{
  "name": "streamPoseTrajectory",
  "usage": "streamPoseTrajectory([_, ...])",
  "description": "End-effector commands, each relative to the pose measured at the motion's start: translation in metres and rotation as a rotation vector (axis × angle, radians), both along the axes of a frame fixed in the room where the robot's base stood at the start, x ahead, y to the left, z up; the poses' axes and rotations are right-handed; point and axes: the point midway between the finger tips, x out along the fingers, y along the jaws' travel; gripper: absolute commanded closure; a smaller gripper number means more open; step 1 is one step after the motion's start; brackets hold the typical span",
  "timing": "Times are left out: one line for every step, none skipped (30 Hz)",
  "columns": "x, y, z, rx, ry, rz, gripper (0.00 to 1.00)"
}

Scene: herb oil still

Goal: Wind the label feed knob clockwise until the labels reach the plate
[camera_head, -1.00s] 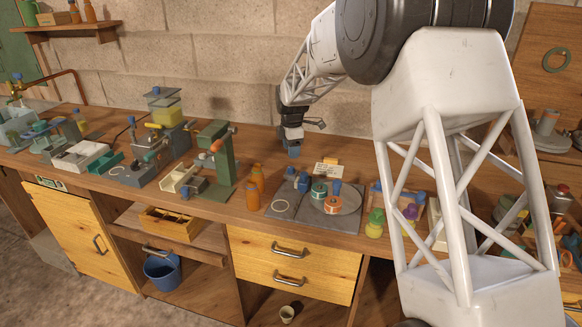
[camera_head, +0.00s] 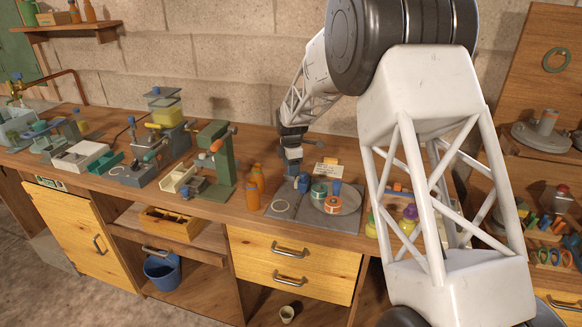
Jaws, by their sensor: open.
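My gripper (camera_head: 292,174) hangs pointing down over the left back part of a grey plate (camera_head: 290,225) on the bench. It is open, with nothing seen between its fingers. Just right of the fingertips, a small blue upright part (camera_head: 304,183) stands on the plate. I cannot tell whether they touch. A green-topped roll (camera_head: 319,191), an orange roll (camera_head: 333,205) and another blue part (camera_head: 337,187) stand on a round grey disc to the right. A pale ring (camera_head: 281,206) lies at the plate's left. I cannot tell which piece is the label feed knob; no labels are clearly visible.
Orange bottles (camera_head: 254,184) and a green press-like stand (camera_head: 219,160) are to the left. A white card (camera_head: 327,170) is behind the plate. Yellow and purple jars (camera_head: 409,218) stand to the right, partly behind my arm. The bench behind the gripper looks clear.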

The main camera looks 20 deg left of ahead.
Motion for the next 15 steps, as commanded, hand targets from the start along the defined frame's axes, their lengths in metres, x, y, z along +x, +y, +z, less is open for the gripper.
streamPoseTrajectory([0.0001, 0.0000, -0.0018, 0.000, 0.000, 0.000, 0.46])
streamPoseTrajectory([0.0001, 0.0001, -0.0024, 0.000, 0.000, 0.000, 0.46])
streamPoseTrajectory([0.0000, 0.0000, -0.0030, 0.000, 0.000, 0.000, 0.46])
streamPoseTrajectory([0.0000, 0.0000, -0.0032, 0.000, 0.000, 0.000, 0.46])
streamPoseTrajectory([0.0000, 0.0000, -0.0033, 0.000, 0.000, 0.000, 0.46])
streamPoseTrajectory([0.0000, 0.0000, -0.0033, 0.000, 0.000, 0.000, 0.46])
streamPoseTrajectory([0.0000, 0.0000, -0.0032, 0.000, 0.000, 0.000, 0.46])
streamPoseTrajectory([0.0000, 0.0000, -0.0032, 0.000, 0.000, 0.000, 0.46])
streamPoseTrajectory([0.0000, 0.0000, -0.0032, 0.000, 0.000, 0.000, 0.46])
streamPoseTrajectory([0.0000, 0.0000, -0.0031, 0.000, 0.000, 0.000, 0.46])
streamPoseTrajectory([0.0000, 0.0000, -0.0031, 0.000, 0.000, 0.000, 0.47])
streamPoseTrajectory([0.0000, 0.0000, -0.0031, 0.000, 0.000, 0.000, 0.53])
streamPoseTrajectory([0.0000, 0.0000, -0.0031, 0.000, 0.000, 0.000, 0.58])
streamPoseTrajectory([0.0000, 0.0000, -0.0030, 0.000, 0.000, 0.000, 0.63])
streamPoseTrajectory([0.0000, 0.0000, -0.0030, 0.000, 0.000, 0.000, 0.69])
